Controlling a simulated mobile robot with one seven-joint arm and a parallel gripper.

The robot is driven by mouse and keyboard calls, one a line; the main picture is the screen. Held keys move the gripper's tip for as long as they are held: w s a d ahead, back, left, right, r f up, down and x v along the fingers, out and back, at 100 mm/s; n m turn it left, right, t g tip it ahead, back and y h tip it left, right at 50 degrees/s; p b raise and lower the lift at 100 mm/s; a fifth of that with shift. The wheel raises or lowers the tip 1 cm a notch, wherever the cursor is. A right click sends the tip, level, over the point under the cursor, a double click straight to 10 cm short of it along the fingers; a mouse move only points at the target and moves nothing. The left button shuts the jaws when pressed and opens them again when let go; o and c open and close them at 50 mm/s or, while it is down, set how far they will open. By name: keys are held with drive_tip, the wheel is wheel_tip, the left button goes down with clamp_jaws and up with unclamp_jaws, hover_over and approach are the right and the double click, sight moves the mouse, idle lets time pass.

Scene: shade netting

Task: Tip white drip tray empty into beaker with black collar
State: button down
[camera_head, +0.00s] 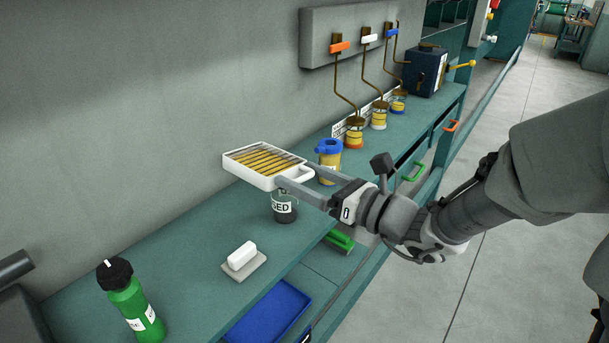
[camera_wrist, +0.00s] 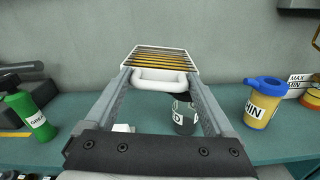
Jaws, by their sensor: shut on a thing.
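The white drip tray (camera_head: 262,181) has dark slats with amber yellow showing between them, and a looped handle. It is held roughly level above the bench. My gripper (camera_head: 292,172) is shut on the tray at its handle end. In the wrist view, the fingers (camera_wrist: 160,76) lie along both sides of the white handle (camera_wrist: 160,86). The beaker (camera_head: 285,209), with a label partly reading "SED", stands on the bench below the tray's handle end. The tray and a finger hide its top in the head view. Its black collar (camera_wrist: 183,97) shows between the fingers in the wrist view.
A blue-lidded yellow jug (camera_head: 329,160) stands just right of the beaker. A white block on a grey pad (camera_head: 243,258), a green bottle (camera_head: 133,305) and a blue bin (camera_head: 268,313) are nearer. Several hanging taps with jars stand farther along the wall.

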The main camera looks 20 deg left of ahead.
drive_tip(key=shift+w+f+m+p, duration=0.1)
drive_tip(key=shift+m+p, duration=2)
idle(4.0)
drive_tip(key=shift+w+d+r+m+p, duration=0.1)
drive_tip(key=shift+r+m+p, duration=0.1)
drive_tip(key=shift+m+p, duration=0.4)
idle(1.3)
